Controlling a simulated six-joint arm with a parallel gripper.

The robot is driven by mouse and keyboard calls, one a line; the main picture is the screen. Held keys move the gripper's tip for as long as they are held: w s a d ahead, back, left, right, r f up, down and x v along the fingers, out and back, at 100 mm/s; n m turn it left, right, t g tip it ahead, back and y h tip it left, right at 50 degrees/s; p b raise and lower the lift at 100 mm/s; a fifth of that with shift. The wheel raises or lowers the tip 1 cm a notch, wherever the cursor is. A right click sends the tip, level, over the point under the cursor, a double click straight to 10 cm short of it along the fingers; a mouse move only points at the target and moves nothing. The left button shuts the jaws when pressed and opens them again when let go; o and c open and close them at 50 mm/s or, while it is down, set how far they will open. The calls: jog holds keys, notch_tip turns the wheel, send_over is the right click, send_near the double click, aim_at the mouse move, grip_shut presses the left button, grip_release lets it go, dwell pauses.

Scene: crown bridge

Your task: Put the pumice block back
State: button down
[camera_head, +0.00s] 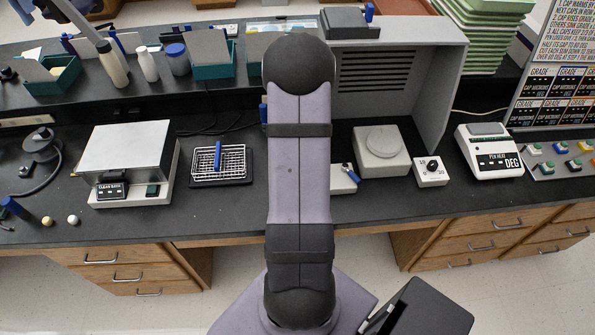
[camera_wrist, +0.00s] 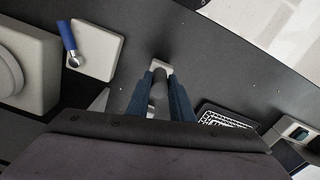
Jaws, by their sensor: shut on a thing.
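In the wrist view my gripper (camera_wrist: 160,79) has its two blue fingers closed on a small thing. A pale grey block (camera_wrist: 161,66) shows at the fingertips, with a dark grey part between the fingers; I take it for the pumice block. Its lower part is partly hidden by the fingers. It is over the dark bench top, between a pale square pad (camera_wrist: 99,50) and a wire rack (camera_wrist: 222,119). Whether it touches the bench cannot be told. In the head view my arm hides the gripper and block.
A blue-handled tool (camera_wrist: 67,38) lies on the pad. The wire rack (camera_head: 219,166) holds a blue item left of my arm. A round-topped device (camera_head: 381,152) and a dial box (camera_head: 431,172) stand to the right. The bench front edge is near.

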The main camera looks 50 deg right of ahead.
jog(key=shift+f, duration=1)
jog(key=shift+f, duration=0.1)
jog(key=c, duration=1.6)
grip_release()
jog(key=shift+o, duration=0.2)
notch_tip(320, 180, up, 12)
jog(key=shift+r+b, duration=0.15)
jog(key=shift+b, duration=1.05)
jog(key=w+a+n, duration=0.3)
jog(key=a, duration=1.2)
jog(key=s+a+f+n, duration=0.1)
jog(key=s+a, duration=0.2)
jog(key=a, duration=0.5)
jog(key=s+a+f+n, duration=0.2)
jog(key=s+a, duration=0.2)
jog(key=a, duration=0.4)
